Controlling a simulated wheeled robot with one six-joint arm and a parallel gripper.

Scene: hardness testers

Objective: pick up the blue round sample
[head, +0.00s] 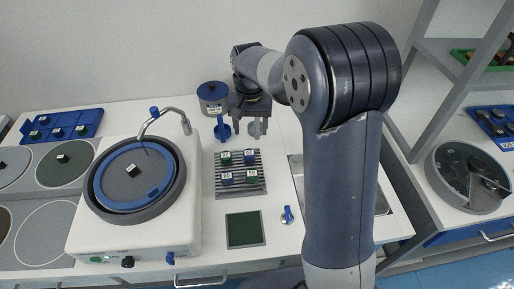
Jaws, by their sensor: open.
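A grey slatted rack (238,190) on the white bench holds several small samples with pale labelled tops. Two are blue: a back right one (250,158) and a front left one (227,178). Two are green: a back left one (225,158) and a front right one (252,177). They are too small to tell which blue one is round. My gripper (247,125) is open, beyond the rack's back edge and above the bench, apart from the samples. Nothing shows between its jaws, though its fingertips are small and partly unclear.
A polishing machine (85,225) with a blue-rimmed disc and curved tap stands left of the rack. A dark green square pad (244,229) lies in front. My arm hides part of the sink (297,175) at right.

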